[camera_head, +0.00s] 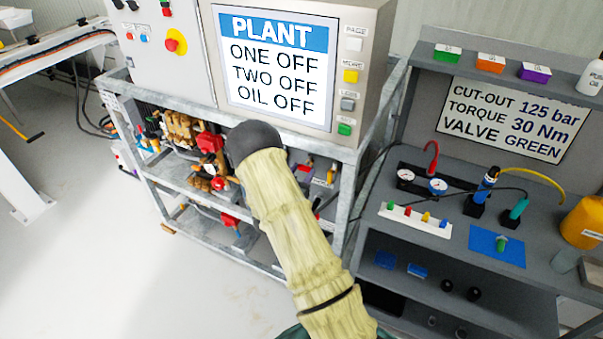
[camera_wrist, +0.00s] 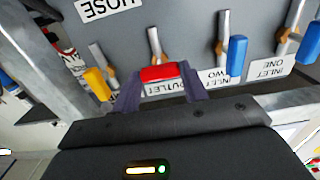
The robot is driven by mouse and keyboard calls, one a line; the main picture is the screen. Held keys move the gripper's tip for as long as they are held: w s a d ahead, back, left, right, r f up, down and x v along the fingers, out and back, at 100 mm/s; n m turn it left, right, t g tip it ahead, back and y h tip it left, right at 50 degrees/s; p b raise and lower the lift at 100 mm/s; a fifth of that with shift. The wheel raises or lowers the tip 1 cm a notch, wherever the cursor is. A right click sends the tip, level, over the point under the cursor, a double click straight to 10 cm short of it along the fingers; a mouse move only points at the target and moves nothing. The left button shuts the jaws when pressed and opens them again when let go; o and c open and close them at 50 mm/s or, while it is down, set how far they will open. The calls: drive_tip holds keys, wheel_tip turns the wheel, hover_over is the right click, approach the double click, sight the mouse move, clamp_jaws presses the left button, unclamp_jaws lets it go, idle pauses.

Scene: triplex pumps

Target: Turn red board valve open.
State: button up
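The red valve handle (camera_wrist: 160,72) shows in the wrist view on a grey board, under a metal stem and above a label reading OUTLET. It lies crosswise, unlike the neighbouring handles. My gripper (camera_wrist: 161,76) has one dark purple finger at each end of this handle, with no clear gap. I cannot tell whether the fingers press on it. In the head view my pale sleeved arm reaches to the steel rack, and its dark rounded end hides my fingers and the red handle.
A yellow handle (camera_wrist: 97,84) is left of the red one; blue handles (camera_wrist: 237,56) (camera_wrist: 309,42) are to its right. The rack's steel frame (camera_head: 345,190) borders the space. The bench (camera_head: 460,180) with gauges and a valve strip (camera_head: 414,220) stands right.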

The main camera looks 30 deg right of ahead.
drive_tip(key=shift+n, duration=0.3)
drive_tip(key=n, duration=0.8)
drive_tip(key=shift+a+n, duration=0.1)
drive_tip(key=shift+n, duration=0.2)
drive_tip(key=n, duration=0.4)
drive_tip(key=shift+n, duration=0.3)
drive_tip(key=shift+f+n, duration=0.1)
drive_tip(key=shift+n, duration=2.1)
drive_tip(key=o, duration=1)
